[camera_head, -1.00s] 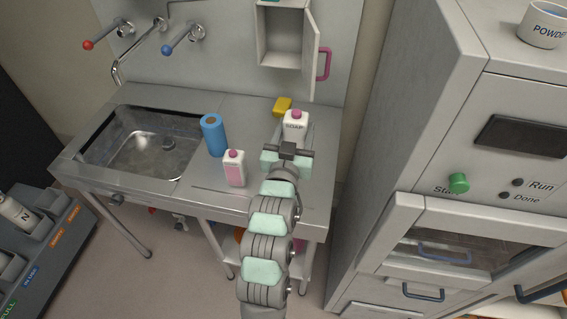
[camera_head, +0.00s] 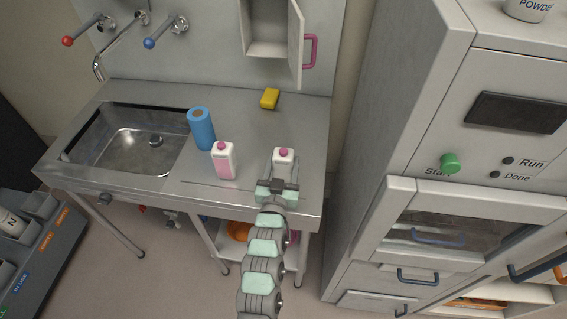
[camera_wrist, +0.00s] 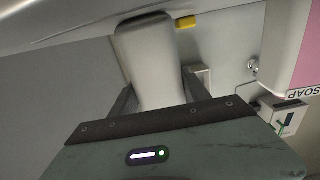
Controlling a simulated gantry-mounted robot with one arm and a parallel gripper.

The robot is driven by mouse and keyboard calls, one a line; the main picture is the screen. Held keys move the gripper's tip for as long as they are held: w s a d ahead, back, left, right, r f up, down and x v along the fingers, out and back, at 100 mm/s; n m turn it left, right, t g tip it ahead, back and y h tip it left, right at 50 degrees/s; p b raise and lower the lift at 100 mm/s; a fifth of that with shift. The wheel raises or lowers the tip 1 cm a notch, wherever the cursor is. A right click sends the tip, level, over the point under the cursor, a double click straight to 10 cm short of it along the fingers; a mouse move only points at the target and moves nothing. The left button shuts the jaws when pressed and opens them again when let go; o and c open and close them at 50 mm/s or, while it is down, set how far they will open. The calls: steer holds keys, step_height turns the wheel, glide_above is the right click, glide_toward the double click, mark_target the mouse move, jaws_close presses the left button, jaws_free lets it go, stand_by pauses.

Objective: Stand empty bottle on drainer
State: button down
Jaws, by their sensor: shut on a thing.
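My gripper (camera_head: 277,186) is shut on a white bottle (camera_head: 284,160) with a pink cap, near the front right of the steel worktop. In the wrist view the bottle (camera_wrist: 152,60) sits between both fingers. Whether its base touches the worktop is unclear. A second bottle (camera_head: 223,160), white and pink with a pink cap, stands upright to the left; its pink side and SOAP lettering (camera_wrist: 300,94) show at the right of the wrist view. The steel drainer surface (camera_head: 245,135) lies right of the sink; thin grooves show near its front.
A blue roll (camera_head: 201,129) stands behind the second bottle, beside the sink (camera_head: 130,152). A yellow sponge (camera_head: 270,98) lies at the back. An open wall cabinet (camera_head: 270,30) hangs above, its door swung out. A tall machine (camera_head: 400,120) stands to the right.

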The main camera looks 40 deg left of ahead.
steer(key=shift+r, duration=0.15)
steer(key=c, duration=0.5)
jaws_free()
steer(key=shift+f, duration=0.2)
steer(key=shift+r, duration=0.25)
steer(key=shift+s+d+f, duration=0.15)
steer(key=shift+s, duration=0.05)
steer(key=v, duration=1.1)
steer(key=shift+s+d+p, duration=0.1)
steer(key=shift+d+p, duration=0.05)
steer(key=shift+p, duration=0.25)
